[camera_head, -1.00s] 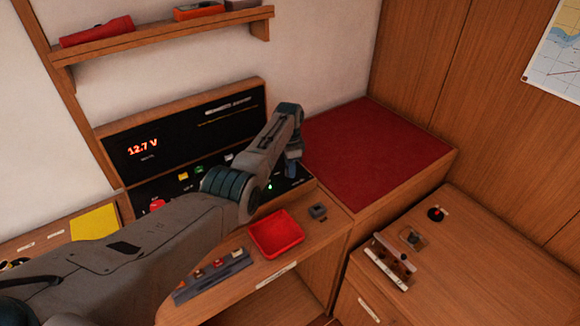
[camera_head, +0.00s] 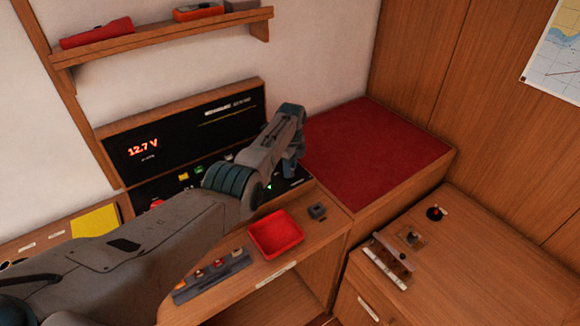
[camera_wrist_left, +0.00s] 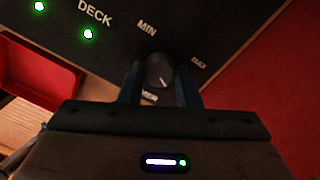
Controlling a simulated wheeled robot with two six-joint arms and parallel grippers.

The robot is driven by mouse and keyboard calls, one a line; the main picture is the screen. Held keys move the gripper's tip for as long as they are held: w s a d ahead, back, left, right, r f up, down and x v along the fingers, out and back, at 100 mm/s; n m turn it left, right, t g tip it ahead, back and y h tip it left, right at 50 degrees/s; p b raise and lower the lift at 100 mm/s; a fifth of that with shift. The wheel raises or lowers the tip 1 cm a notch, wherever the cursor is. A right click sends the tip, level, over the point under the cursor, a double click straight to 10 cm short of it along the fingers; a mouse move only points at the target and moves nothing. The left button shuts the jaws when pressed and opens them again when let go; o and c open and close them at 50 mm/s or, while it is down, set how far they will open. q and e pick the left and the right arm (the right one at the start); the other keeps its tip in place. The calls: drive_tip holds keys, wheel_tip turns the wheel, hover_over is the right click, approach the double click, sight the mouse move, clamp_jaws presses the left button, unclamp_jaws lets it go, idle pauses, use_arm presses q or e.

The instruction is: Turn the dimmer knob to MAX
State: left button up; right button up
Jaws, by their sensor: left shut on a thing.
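The dimmer knob (camera_wrist_left: 158,70) is a dark round knob on the black panel (camera_wrist_left: 110,45), with MIN and MAX printed near it. In the left wrist view its white mark points down and slightly right, on the side away from the MIN label (camera_wrist_left: 147,27); the MAX label (camera_wrist_left: 198,62) lies to its right. My left gripper (camera_wrist_left: 159,84) is shut on the knob, one finger on each side. In the head view my left gripper (camera_head: 290,168) is at the panel's right end and hides the knob. My right gripper is not in view.
A red cushioned top (camera_head: 375,150) lies right of the panel. A shelf (camera_head: 165,42) is above.

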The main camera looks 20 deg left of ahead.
use_arm(q)
drive_tip(key=shift+w+r+m, duration=0.15)
drive_tip(key=shift+m, duration=0.15)
drive_tip(key=o, duration=1)
drive_tip(key=r+b, duration=0.1)
drive_tip(key=r, duration=0.4)
drive_tip(key=r+b, duration=0.1)
drive_tip(key=r, duration=0.4)
drive_tip(key=shift+w+d+r, duration=0.1)
drive_tip(key=shift+w+r, duration=0.1)
drive_tip(key=shift+r, duration=0.15)
